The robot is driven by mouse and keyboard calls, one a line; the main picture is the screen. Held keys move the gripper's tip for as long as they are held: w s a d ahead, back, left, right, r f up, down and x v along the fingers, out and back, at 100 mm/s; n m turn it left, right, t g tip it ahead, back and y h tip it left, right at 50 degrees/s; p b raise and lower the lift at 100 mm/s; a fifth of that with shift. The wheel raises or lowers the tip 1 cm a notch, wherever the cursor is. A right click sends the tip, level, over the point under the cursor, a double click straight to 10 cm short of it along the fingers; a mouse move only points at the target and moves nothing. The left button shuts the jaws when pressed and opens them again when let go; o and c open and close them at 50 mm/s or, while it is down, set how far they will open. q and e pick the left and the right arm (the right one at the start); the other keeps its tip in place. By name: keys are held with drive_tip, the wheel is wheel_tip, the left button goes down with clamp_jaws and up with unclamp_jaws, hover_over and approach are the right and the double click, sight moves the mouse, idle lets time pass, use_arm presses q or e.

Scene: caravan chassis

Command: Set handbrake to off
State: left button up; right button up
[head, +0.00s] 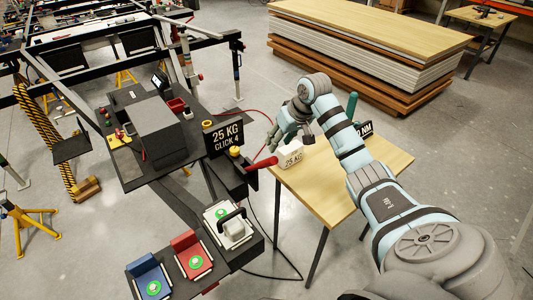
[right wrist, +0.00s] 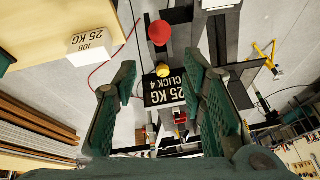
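The handbrake lever has a red grip (head: 262,163) that sticks out to the right from a dark bracket on the chassis, tilted slightly up. In the right wrist view its red end (right wrist: 158,33) shows nearly end-on, beyond the fingers. A yellow knob (head: 235,151) sits beside it, also seen in the wrist view (right wrist: 163,71). My right gripper (head: 290,134) is above the wooden table, up and to the right of the red grip and apart from it. Its green fingers (right wrist: 162,65) are spread with nothing between them. My left gripper is not in view.
A black sign reading "25 KG CLICK 4" (head: 226,135) stands next to the lever. A white "25 KG" block (head: 291,155) is on the wooden table (head: 330,190) below my right gripper. Blue, red and white pads with green buttons (head: 194,262) are at the front.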

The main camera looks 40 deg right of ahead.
sight(266, 163)
drive_tip(key=b+x, duration=0.2)
drive_tip(key=x, duration=1.2)
drive_tip(key=shift+a+f, duration=0.1)
drive_tip(key=shift+f, duration=0.25)
drive_tip(key=shift+c, duration=0.3)
clamp_jaws()
